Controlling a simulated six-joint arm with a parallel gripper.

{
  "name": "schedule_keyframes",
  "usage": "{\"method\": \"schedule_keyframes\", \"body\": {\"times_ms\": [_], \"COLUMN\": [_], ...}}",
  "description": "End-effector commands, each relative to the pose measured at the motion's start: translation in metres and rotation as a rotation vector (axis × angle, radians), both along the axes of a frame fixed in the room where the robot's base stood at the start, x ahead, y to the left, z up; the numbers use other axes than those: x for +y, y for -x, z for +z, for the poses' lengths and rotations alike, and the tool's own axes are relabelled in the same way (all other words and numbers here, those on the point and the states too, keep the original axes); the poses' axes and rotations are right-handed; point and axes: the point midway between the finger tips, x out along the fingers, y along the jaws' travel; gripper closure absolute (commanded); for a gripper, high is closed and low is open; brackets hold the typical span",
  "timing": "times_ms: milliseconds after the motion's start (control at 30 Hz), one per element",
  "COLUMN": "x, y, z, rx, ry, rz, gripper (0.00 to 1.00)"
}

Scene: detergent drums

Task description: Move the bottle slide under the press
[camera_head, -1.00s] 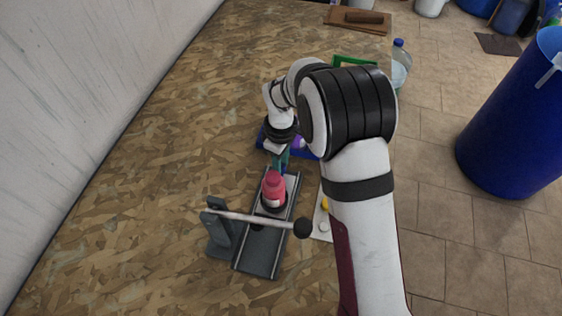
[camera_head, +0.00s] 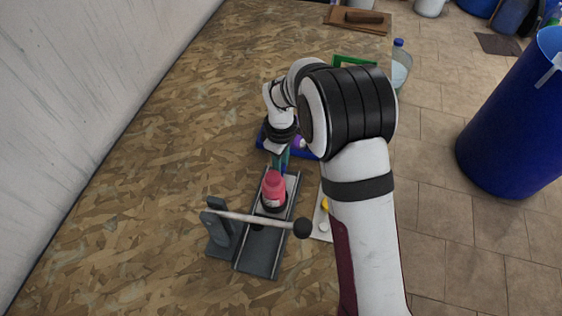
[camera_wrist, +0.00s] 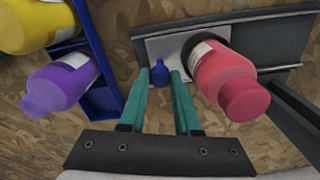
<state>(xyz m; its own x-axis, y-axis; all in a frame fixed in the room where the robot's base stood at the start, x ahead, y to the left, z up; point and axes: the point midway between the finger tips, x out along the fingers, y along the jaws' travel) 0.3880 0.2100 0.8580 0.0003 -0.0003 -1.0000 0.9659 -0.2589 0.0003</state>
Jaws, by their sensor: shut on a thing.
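The pink bottle (camera_head: 273,185) stands upright on the bottle slide, a plate in the dark rail (camera_head: 261,252); in the wrist view the bottle (camera_wrist: 228,77) is right of my fingers. The slide's light plate (camera_wrist: 221,30) carries a blue knob (camera_wrist: 160,74). My gripper (camera_wrist: 164,84) is shut on this knob with its green fingers; in the head view my gripper (camera_head: 280,162) is at the rail's far end, behind the bottle. The press has a grey post (camera_head: 220,230) and a lever (camera_head: 255,218) crossing the rail, nearer the camera than the bottle.
A blue crate (camera_wrist: 101,100) holds a purple bottle (camera_wrist: 62,84) and a yellow bottle (camera_wrist: 35,22), left in the wrist view. A pale board (camera_head: 322,222) with small items lies right of the rail, partly hidden by my arm. The wooden board left of the rail is clear.

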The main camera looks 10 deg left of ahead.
Motion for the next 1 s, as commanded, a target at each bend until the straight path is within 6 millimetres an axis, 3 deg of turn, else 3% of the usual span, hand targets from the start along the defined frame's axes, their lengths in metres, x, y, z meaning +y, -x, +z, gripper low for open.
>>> {"method": "schedule_keyframes", "body": {"times_ms": [567,1000], "x": [0.000,0.001], "y": [0.005,0.109], "z": [0.001,0.001], "rx": [-0.001,0.000], "ry": [0.000,-0.001], "rz": [0.000,0.003], "gripper": [1.00,1.00]}}
